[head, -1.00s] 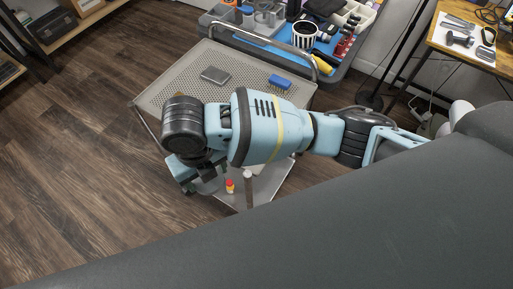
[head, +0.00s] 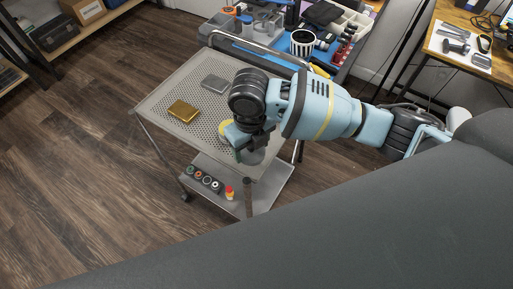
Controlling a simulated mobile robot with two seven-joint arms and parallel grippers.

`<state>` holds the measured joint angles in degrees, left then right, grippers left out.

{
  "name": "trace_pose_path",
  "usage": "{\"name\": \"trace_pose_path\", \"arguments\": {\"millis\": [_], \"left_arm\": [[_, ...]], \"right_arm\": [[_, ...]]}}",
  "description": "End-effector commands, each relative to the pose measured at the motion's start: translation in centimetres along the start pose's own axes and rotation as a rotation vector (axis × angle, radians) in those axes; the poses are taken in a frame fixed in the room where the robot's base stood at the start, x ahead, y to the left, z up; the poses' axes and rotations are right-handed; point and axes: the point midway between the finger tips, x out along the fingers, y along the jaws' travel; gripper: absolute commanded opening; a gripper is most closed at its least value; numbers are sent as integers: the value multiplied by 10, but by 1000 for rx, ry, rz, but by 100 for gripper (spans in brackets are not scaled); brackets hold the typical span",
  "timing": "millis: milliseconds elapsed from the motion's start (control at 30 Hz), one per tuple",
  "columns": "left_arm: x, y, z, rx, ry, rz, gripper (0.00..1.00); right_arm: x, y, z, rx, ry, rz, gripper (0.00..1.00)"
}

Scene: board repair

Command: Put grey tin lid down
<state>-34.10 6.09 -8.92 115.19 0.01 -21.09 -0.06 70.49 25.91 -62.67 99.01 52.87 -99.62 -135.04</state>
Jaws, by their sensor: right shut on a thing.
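My right gripper (head: 243,150) is over the near right part of the perforated cart top (head: 160,98). It is shut on a thin grey piece (head: 254,157), which looks like the grey tin lid; the gripper hides much of it. I cannot tell whether the piece touches the cart top. A flat grey tin (head: 215,83) lies on the cart top, farther back and left of the gripper. A gold tin (head: 183,111) lies to the left. My left gripper is not in view.
A yellow item (head: 224,128) shows partly beside the gripper. The lower shelf (head: 262,196) holds several small rolls (head: 206,180) and a red-capped bottle (head: 230,192). A blue tool tray (head: 265,54) stands behind the cart. The cart top's left side has free room.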

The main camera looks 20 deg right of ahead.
Motion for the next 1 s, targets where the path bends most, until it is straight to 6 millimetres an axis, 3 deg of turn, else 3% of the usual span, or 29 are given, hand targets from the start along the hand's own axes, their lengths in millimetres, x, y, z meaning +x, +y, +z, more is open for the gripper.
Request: {"name": "trace_pose_path", "arguments": {"millis": [267,400,633,1000], "left_arm": [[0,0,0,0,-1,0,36],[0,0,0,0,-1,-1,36],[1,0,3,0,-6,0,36],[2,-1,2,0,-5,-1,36]], "right_arm": [[1,-7,1,0,0,0,43],[2,-20,3,3,0,0,43],[36,-18,2,-2,3,0,43],[39,-18,2,-2,0,0,43]]}}
